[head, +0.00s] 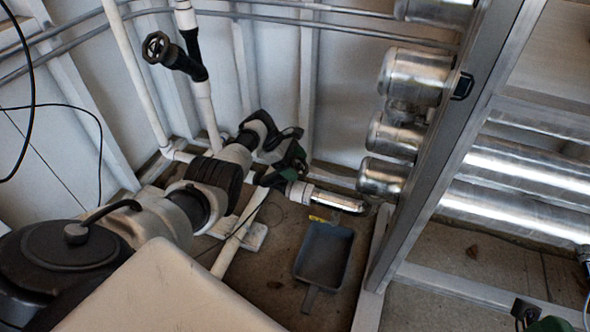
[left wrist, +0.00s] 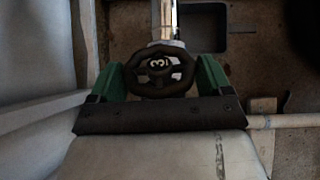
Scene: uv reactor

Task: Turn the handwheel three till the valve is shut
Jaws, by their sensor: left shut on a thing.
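Handwheel three (left wrist: 146,84), a black wheel with a white 3 on its hub, shows in the left wrist view. My left gripper (head: 284,172) is shut on its rim, with one green finger on each side. In the head view the gripper is low by the floor pipe, and I cannot make out the wheel apart from the gripper. A silver pipe (left wrist: 164,18) runs away behind the wheel. Whether the valve is shut cannot be seen. A green and black part at the bottom right edge of the head view seems to be my right gripper (head: 538,320); its jaws are cut off.
Another black handwheel (head: 155,47) sits on a valve on a white upright pipe at the upper left. A grey dustpan (head: 322,256) lies on the floor. A metal frame post (head: 440,150) and silver canisters (head: 414,76) stand at the right. Walls close in behind the pipes.

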